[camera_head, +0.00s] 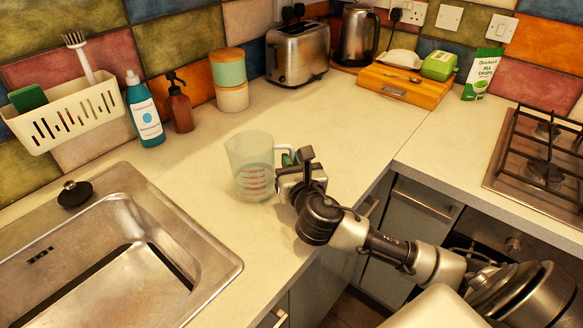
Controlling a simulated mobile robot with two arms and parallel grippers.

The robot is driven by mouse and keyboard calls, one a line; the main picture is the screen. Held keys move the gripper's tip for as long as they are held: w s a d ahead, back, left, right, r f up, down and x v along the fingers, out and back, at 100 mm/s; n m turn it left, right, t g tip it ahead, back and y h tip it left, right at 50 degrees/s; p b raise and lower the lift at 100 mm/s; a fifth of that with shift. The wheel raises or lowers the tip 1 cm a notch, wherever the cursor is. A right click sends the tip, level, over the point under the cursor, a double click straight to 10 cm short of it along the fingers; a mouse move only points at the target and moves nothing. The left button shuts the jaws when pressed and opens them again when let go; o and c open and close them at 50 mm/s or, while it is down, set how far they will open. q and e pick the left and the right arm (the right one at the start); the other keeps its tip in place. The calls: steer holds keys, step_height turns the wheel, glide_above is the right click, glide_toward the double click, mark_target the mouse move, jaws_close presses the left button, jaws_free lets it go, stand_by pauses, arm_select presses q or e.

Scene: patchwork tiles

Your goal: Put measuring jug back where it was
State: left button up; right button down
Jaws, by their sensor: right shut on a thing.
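The measuring jug (252,168) is clear with red markings. It is upright on the pale worktop (345,130), to the right of the sink. My right gripper (291,160) is at the jug's right side, shut on it where its handle is; the gripper hides most of the handle. I cannot tell whether the jug's base touches the worktop. My left gripper does not show.
The steel sink (215,262) is at lower left, with a black plug (75,193) on its rim. A blue bottle (145,115), brown pump bottle (179,108) and stacked canisters (230,80) stand behind. The toaster (297,55) is further back. The hob (540,150) is at right.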

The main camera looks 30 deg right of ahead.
steer(key=shift+f, duration=0.6)
steer(key=shift+f, duration=0.2)
steer(key=c, duration=1.2)
jaws_free()
steer(key=shift+o, duration=0.2)
steer(key=shift+r, duration=0.2)
steer(key=shift+s+a+f, duration=0.1)
steer(key=shift+s, duration=0.25)
steer(key=b+v, duration=0.1)
steer(key=v, duration=1)
steer(key=shift+s, duration=0.15)
